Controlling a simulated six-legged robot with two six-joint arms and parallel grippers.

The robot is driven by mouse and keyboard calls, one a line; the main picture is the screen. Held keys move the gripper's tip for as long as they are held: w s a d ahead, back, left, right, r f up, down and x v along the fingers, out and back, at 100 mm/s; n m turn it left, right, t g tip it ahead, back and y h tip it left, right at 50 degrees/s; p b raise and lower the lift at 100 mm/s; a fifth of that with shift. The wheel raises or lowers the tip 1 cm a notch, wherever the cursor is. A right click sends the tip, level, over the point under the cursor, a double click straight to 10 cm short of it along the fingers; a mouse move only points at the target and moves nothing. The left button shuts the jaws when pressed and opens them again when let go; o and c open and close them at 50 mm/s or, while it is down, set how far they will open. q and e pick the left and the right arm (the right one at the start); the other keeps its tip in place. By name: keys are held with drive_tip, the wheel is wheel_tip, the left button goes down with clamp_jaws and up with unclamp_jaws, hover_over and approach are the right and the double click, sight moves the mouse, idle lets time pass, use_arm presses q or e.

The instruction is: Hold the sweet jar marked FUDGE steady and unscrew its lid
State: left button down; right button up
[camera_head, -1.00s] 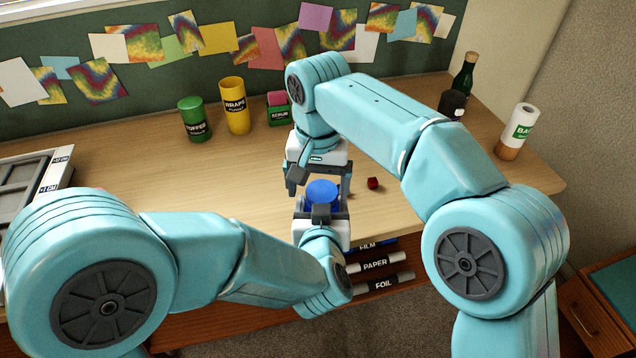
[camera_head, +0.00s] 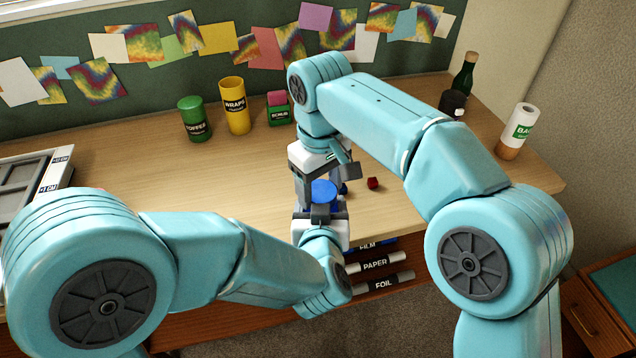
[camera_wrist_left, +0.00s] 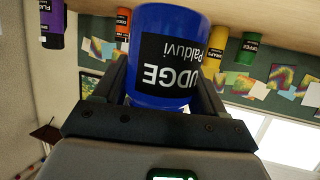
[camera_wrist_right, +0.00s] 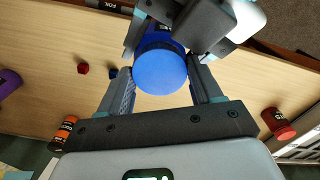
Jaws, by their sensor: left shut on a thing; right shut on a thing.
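The blue FUDGE jar (camera_head: 323,188) is near the front edge of the desk. My left gripper (camera_head: 321,210) is shut on its body from the near side. In the left wrist view the jar's black label (camera_wrist_left: 172,68) appears inverted between the fingers. The round, lighter blue lid (camera_wrist_right: 160,72) shows in the right wrist view. My right gripper (camera_wrist_right: 162,80) is shut on the lid, with a finger on each side. In the head view my right gripper (camera_head: 323,184) reaches down over the jar and partly hides it. Whether the lid has lifted cannot be told.
A small red cube (camera_head: 373,183) lies right of the jar. A green TOFFEE jar (camera_head: 194,120), a yellow WRAPS canister (camera_head: 235,106) and a SCRUB box (camera_head: 279,112) stand farther back. A dark bottle (camera_head: 464,75) and a paper roll (camera_head: 517,132) stand right.

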drive_tip(key=shift+s+a, duration=0.2)
drive_tip(key=shift+a, duration=0.15)
drive_tip(key=o, duration=1.2)
drive_tip(key=shift+d, duration=0.15)
drive_tip(key=shift+r, duration=0.1)
